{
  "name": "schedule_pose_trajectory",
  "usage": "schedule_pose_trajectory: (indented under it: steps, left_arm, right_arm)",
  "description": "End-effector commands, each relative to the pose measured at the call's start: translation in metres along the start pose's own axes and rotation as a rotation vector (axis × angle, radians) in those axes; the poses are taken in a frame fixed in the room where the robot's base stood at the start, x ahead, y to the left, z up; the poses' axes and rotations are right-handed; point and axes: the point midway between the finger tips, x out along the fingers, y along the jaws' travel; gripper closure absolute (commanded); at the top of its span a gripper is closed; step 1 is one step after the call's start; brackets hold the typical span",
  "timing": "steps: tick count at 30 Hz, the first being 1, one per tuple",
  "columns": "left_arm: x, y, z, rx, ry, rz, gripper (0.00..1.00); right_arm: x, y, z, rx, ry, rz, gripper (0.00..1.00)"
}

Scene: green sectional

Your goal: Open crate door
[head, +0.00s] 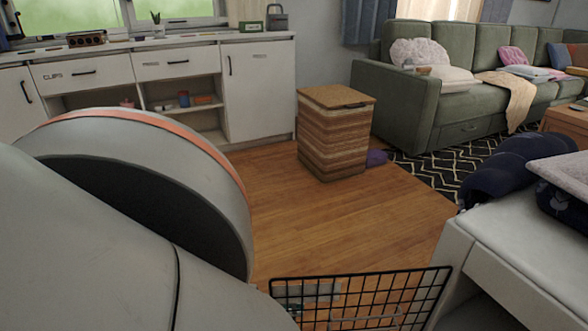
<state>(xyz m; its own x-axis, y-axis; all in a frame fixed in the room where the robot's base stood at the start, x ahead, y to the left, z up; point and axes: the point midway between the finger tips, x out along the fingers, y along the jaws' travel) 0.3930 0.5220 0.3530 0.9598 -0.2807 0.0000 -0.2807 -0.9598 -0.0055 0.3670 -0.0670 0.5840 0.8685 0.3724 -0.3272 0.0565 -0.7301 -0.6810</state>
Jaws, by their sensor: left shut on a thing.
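The crate door (385,297) is a black wire grid panel at the bottom of the head view. It stands out to the left from the white crate (480,262), whose top and side show at the lower right, so it is at least partly open. My left arm fills the lower left. Only a little of my left gripper (296,309) shows, at the left end of the door, and it is shut on the door. The door's lower part is cut off by the picture's edge. My right gripper is not in view.
A striped wooden hamper (335,135) stands on the wooden floor, with a purple item (376,158) beside it. White cabinets (258,85) line the back wall. A green sectional (425,105) stands at the back right. Dark cushions (515,170) lie by the crate. The floor beyond the door is clear.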

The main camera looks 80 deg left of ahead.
Motion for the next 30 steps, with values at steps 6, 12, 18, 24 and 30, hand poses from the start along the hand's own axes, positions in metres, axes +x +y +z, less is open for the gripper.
schedule_pose_trajectory:
  steps: [6,12,18,24,30]
  left_arm:
    - [-0.001,0.001,0.002,-0.001,-0.005,0.001,1.0]
    - [-0.001,0.001,0.001,-0.001,-0.004,0.001,0.86]
    - [0.0,0.001,0.001,0.0,-0.002,0.001,0.86]
    - [-0.011,0.001,0.001,0.0,-0.003,0.001,0.86]
    - [-0.047,0.0,0.002,0.0,-0.007,0.0,0.86]
  right_arm:
    - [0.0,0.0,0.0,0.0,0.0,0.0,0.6]
    - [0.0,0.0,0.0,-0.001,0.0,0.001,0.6]
    - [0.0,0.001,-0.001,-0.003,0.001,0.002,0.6]
    - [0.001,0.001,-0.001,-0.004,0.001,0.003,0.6]
    - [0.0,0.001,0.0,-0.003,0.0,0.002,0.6]
